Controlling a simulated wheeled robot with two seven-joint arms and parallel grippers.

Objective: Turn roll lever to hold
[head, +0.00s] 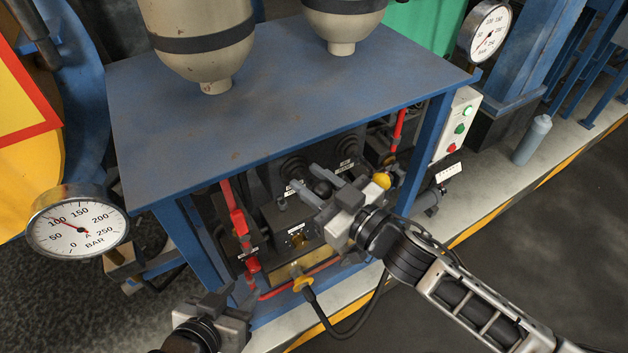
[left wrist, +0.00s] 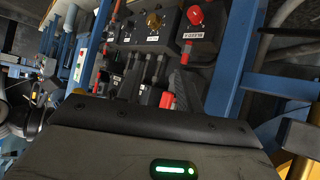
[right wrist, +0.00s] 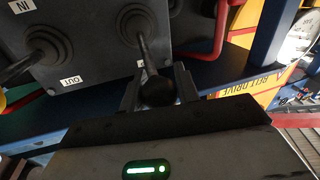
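A short lever with a black ball knob (head: 322,188) stands out from the dark valve block under the blue table. Its knob (right wrist: 157,91) and its rubber boot (right wrist: 133,22) show in the right wrist view. Its label is mostly hidden, so I cannot read whether it says roll or hold. My right gripper (head: 311,181) is open, with one finger on each side of the knob; I cannot tell whether either finger touches it. My left gripper (head: 222,298) is low at the left, away from the lever; its fingers are not clear.
A second boot (right wrist: 40,45) beside the lever has IN and OUT labels. A yellow knob (head: 381,180) is right of my right gripper. The blue table (head: 290,90) overhangs the block. Red pipes (head: 235,210) and a pressure gauge (head: 78,225) stand to the left.

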